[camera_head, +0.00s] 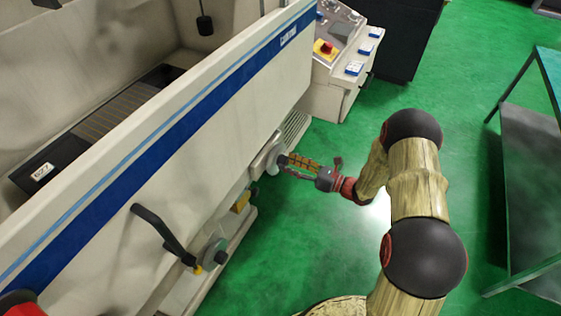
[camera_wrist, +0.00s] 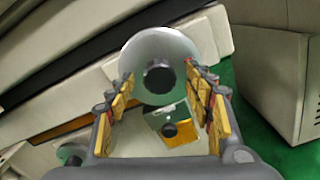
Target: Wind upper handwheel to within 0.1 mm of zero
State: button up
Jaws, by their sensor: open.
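A round silver handwheel (camera_head: 273,157) with a dark hub sits on the front of the pale machine (camera_head: 190,130). In the wrist view the handwheel (camera_wrist: 145,48) faces me, and its black hub lies between my fingers. My gripper (camera_head: 286,161) is open with its fingertips close to the wheel; I cannot tell whether they touch it. A second handwheel (camera_head: 214,252) sits at the lower left on the same front, beside a black crank lever (camera_head: 164,232). I cannot tell from these views which wheel is the upper one. No scale reading is legible.
Below the near wheel, the wrist view shows a yellow plate (camera_wrist: 186,138) with a black knob. A control console (camera_head: 340,60) with a red button stands beyond the machine. A teal-framed table (camera_head: 530,180) stands at right. Green floor (camera_head: 300,225) lies open between.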

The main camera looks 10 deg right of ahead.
jog(key=p+v, duration=0.1)
jog(key=v, duration=0.5)
jog(key=shift+s+d, duration=0.2)
jog(key=shift+d, duration=0.05)
dwell(0.6)
